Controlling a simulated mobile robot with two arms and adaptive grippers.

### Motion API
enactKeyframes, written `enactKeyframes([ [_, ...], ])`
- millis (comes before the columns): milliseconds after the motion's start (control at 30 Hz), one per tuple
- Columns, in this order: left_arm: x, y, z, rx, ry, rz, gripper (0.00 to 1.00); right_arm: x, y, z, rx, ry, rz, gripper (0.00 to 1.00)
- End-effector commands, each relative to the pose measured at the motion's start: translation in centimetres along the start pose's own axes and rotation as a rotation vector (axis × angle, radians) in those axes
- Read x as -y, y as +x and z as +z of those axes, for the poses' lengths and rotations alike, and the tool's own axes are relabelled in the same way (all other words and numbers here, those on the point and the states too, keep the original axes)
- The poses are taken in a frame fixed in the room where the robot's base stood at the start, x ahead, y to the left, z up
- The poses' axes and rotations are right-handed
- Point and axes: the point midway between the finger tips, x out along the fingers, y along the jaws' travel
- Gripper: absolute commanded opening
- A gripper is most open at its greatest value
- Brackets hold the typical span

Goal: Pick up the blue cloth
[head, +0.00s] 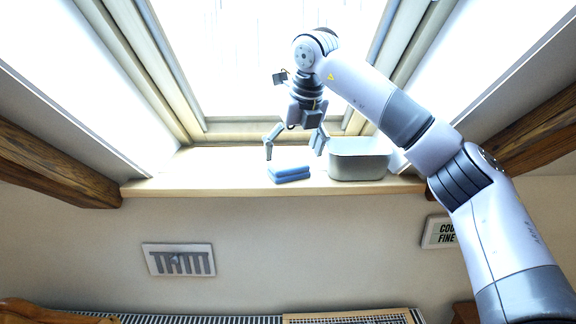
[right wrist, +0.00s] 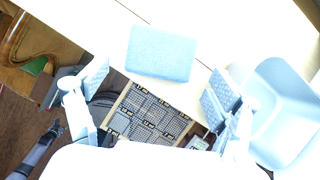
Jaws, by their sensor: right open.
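The blue cloth (head: 289,173) lies folded on the window sill, left of a metal bin. In the right wrist view the cloth (right wrist: 161,53) is a light blue rounded rectangle on the pale sill, ahead of and between the two fingers. My right gripper (head: 295,152) is open and empty, pointing down just above the cloth. Its two fingers also show in the right wrist view (right wrist: 160,88), spread wide apart. The cloth is apart from the fingers. My left gripper is in neither view.
The grey bin (head: 358,162) stands on the sill close to the gripper's right finger; it also shows in the right wrist view (right wrist: 283,112). The window sill (head: 190,176) is bare to the left of the cloth. Sloped wooden beams (head: 52,165) flank the window.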

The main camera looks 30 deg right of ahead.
Motion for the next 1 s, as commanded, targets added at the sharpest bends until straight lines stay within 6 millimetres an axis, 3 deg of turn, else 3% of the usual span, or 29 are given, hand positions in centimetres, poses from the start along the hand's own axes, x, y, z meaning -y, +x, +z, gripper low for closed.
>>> enactKeyframes([
  [100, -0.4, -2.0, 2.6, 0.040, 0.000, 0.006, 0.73, 0.3, 1.5, 0.3, -0.006, 0.001, -0.003, 0.85],
  [233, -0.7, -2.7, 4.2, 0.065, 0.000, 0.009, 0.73, 0.2, 3.5, 0.2, -0.004, -0.001, -0.001, 0.85],
  [367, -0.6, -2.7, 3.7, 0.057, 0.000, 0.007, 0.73, 0.2, 4.3, 0.2, -0.002, -0.001, 0.000, 0.85],
  [600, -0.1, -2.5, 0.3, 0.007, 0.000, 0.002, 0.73, 0.2, 4.4, 0.2, -0.001, -0.001, 0.000, 0.82],
  [1000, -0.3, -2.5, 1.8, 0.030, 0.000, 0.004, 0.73, 0.2, 4.4, 0.2, -0.001, -0.001, 0.000, 0.56],
])
